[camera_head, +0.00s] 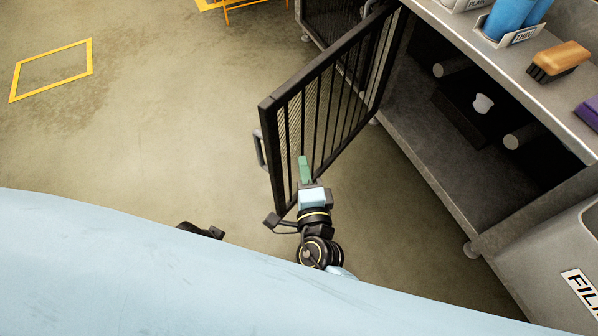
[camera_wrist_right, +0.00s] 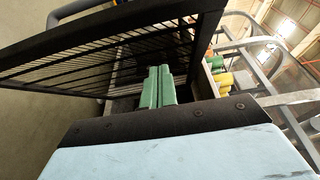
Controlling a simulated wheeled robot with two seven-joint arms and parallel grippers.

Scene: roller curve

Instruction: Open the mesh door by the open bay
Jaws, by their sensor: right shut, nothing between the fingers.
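The mesh door (camera_head: 330,100) has a black frame with vertical bars. In the head view it stands swung out from the cabinet, with its free edge toward me. A grey handle (camera_head: 259,149) sits on its outer left face. My right gripper (camera_head: 304,160) is shut and empty, with green fingers, on the inner right side of the door near its free edge. In the right wrist view the green fingers (camera_wrist_right: 158,75) are together and the door (camera_wrist_right: 110,50) fills the upper left; contact cannot be told.
The cabinet's open bay (camera_head: 460,150) holds a dark box and pale cylinders. Its top (camera_head: 540,80) carries a brush (camera_head: 558,61) and blue items in a labelled tray. A grey bin (camera_head: 560,270) stands at lower right. The floor left of the door is clear, with a yellow outline (camera_head: 50,70).

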